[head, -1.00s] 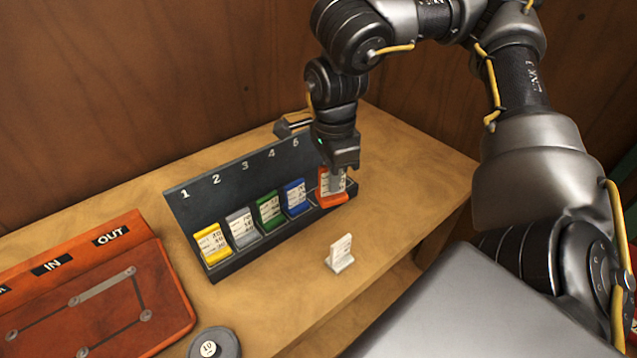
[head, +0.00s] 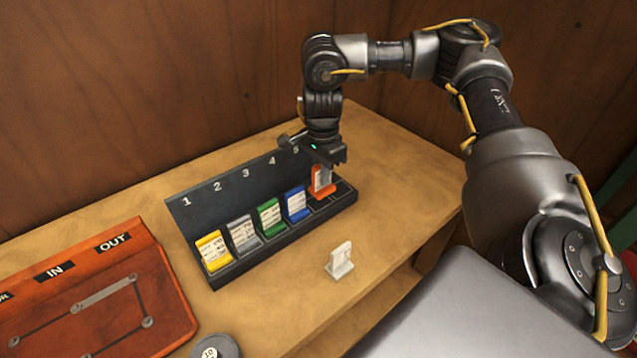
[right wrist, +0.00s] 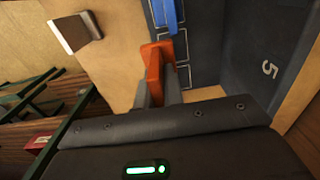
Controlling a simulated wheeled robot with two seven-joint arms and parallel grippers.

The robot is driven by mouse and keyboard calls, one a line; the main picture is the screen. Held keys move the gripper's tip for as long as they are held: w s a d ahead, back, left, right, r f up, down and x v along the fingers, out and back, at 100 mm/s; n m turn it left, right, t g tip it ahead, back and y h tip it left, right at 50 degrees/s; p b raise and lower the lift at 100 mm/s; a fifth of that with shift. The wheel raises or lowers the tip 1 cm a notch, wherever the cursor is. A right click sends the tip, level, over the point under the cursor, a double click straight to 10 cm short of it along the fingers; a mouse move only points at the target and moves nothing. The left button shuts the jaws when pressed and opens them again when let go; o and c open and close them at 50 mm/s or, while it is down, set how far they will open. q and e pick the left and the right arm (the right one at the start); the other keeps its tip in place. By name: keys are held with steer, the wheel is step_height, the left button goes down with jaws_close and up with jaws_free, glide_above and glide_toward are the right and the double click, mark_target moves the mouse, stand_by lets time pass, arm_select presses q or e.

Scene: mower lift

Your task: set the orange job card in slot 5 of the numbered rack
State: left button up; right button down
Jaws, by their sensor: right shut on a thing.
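The orange job card (head: 322,184) is between the fingers of my right gripper (head: 324,168), which is shut on it. It is at the fifth position of the dark numbered rack (head: 240,262), to the right of the blue card (head: 296,204). The card appears slightly above the slot floor; whether it touches the rack is unclear. In the right wrist view the orange card (right wrist: 153,68) stands between the fingers, beside the blue card (right wrist: 168,14), with the number 5 on the rack's back panel. My left gripper is not in view.
Yellow (head: 214,250), grey (head: 243,234) and green (head: 270,217) cards fill slots 1 to 3. A small white card on a stand (head: 340,262) is in front of the rack. A red panel (head: 165,300) and a grey disc (head: 212,348) are at left. The table's right side is clear.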

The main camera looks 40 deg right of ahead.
mark_target(319, 186)
steer(key=shift+w+d+f, duration=0.25)
steer(key=shift+w+f, duration=0.3)
steer(key=shift+f, duration=0.15)
steer(key=shift+w+d+f, duration=0.2)
steer(key=shift+w+f, duration=0.35)
steer(key=shift+f, duration=0.15)
steer(key=shift+w+d+f, duration=0.1)
steer(key=shift+f, duration=0.8)
steer(key=shift+w+d+f, duration=0.1)
steer(key=shift+f, duration=0.8)
steer(key=shift+a, duration=0.1)
steer(key=shift+s, duration=0.1)
steer(key=shift+f, duration=0.15)
steer(key=c, duration=1.5)
jaws_free()
